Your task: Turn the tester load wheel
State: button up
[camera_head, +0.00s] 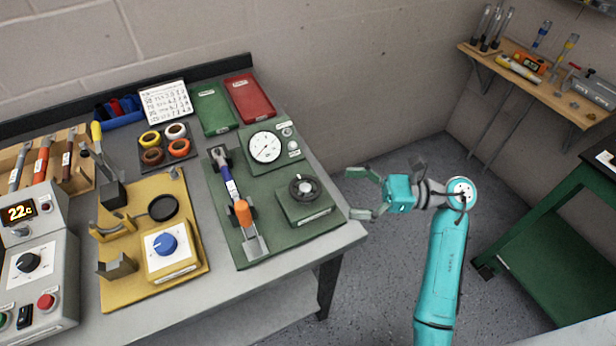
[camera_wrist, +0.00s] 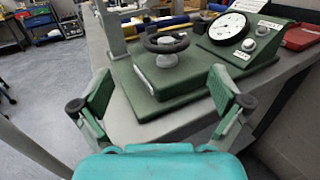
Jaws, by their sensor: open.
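The tester load wheel is a black hand wheel (camera_head: 304,187) on top of a green box (camera_head: 306,208) at the right front of the green tester base (camera_head: 333,224). In the wrist view the wheel (camera_wrist: 166,41) stands straight ahead, above and between my fingers. My gripper (camera_head: 366,192) is open and empty, just off the right edge of the bench, with its fingers pointing at the wheel box. It also shows in the wrist view (camera_wrist: 163,95), both fingers apart and not touching the box. A round dial gauge (camera_head: 265,147) stands behind the wheel.
A yellow fixture with a blue knob (camera_head: 166,244) is further left. Green (camera_head: 213,111) and red (camera_head: 250,97) trays lie at the back. Open floor lies right of the bench (camera_head: 352,233).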

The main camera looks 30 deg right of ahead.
aim_at(305, 187)
jog(key=shift+w+d, duration=0.2)
jog(key=shift+d, duration=0.3)
jog(key=shift+w, duration=0.15)
jog(key=x, duration=1)
jog(key=shift+a+f, duration=0.25)
jog(key=shift+a, duration=0.05)
jog(key=c, duration=1.2)
